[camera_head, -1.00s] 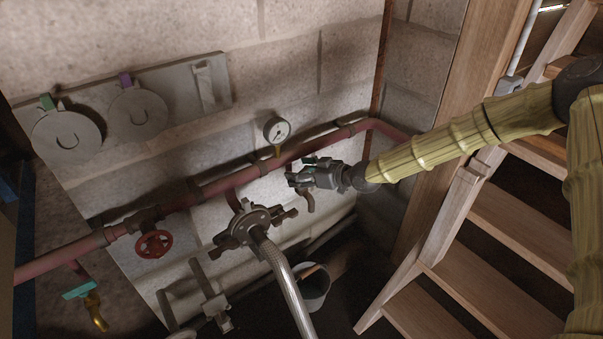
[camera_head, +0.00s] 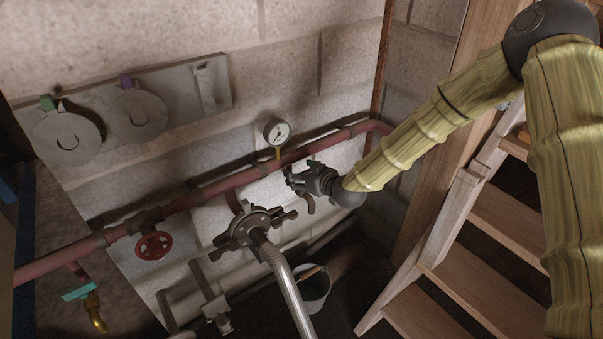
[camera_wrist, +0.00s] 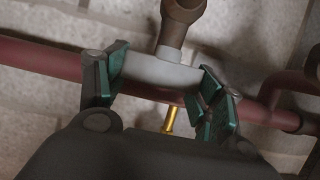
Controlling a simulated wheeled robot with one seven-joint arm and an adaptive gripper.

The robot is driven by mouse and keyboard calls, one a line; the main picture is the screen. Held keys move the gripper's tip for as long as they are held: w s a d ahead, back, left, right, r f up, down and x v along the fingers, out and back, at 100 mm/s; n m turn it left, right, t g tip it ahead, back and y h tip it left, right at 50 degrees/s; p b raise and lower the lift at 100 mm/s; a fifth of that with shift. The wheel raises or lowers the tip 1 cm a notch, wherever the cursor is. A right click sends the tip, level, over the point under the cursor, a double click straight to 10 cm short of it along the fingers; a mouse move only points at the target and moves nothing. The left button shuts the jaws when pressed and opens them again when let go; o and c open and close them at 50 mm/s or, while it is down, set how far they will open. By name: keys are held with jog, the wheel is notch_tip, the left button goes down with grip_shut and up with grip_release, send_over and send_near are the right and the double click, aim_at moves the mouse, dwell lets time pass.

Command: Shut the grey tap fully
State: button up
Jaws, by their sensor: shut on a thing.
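The grey tap's lever (camera_wrist: 162,72) spans the gap between my two fingers in the wrist view, lying across the red pipe. A brown spout (camera_wrist: 182,22) meets it at the top of that view. My gripper (camera_wrist: 158,88) is shut on the lever, with its green pads at the lever's two ends. In the head view my gripper (camera_head: 292,177) is at the red pipe below the gauge and hides the lever. Only the tap's short curved spout (camera_head: 309,205) shows below my fingers.
The red pipe (camera_head: 212,188) runs along the block wall, with a gauge (camera_head: 277,132) above my gripper. A flanged fitting with a hose (camera_head: 285,285), a red handwheel (camera_head: 154,245) and a teal-handled tap (camera_head: 79,290) are left. Wooden stairs (camera_head: 480,265) stand right, a bucket (camera_head: 314,288) below.

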jog(key=shift+s+a+h, duration=0.1)
jog(key=shift+h, duration=0.2)
jog(key=o, duration=0.9)
jog(key=shift+o, duration=0.7)
jog(key=v, duration=1.2)
jog(key=shift+f, duration=0.15)
